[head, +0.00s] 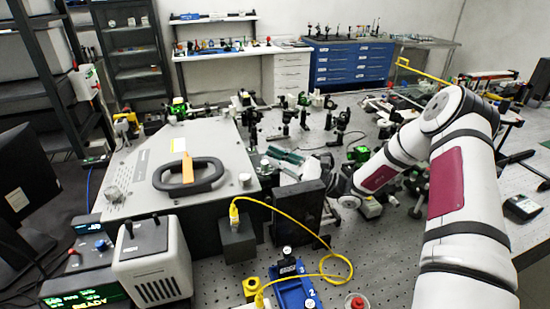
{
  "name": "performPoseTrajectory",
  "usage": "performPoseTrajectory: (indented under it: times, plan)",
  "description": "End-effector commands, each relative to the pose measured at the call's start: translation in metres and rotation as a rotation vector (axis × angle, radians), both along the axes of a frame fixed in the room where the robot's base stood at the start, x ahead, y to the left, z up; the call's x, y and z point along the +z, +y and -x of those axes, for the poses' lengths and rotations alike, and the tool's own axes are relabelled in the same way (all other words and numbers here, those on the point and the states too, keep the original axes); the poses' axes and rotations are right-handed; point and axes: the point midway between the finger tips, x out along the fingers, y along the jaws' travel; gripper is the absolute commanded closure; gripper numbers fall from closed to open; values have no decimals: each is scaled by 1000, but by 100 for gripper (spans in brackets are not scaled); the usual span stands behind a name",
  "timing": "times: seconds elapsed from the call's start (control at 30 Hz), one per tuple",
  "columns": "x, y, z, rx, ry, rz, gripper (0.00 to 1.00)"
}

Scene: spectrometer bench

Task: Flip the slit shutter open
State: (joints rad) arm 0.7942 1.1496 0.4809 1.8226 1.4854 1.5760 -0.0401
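The spectrometer is a large grey box (140,165) on the left of the bench. A black oval handle (160,183) with an orange tab (187,168) is on its lid. A dark upright panel (298,215) stands by the box's right end; I cannot tell whether it is the slit shutter or how the shutter stands. My white arm comes from the right and bends down to a wrist behind and right of this panel.
A yellow cable (290,217) loops from a dark block (237,240) in front of the panel. A blue fixture (294,285) and a red button (357,302) are at the front. Several optical mounts crowd the bench behind. A beige unit (153,262) stands front left.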

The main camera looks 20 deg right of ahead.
Motion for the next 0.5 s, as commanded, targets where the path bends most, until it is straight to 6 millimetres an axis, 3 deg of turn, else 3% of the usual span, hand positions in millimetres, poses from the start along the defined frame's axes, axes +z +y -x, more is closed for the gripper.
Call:
performPoseTrajectory:
  times: [0.27,0.5]
  plan:
    - [-8,-16,8,-4,1,-1,81]
    - [-13,-61,31,-4,-1,2,81]
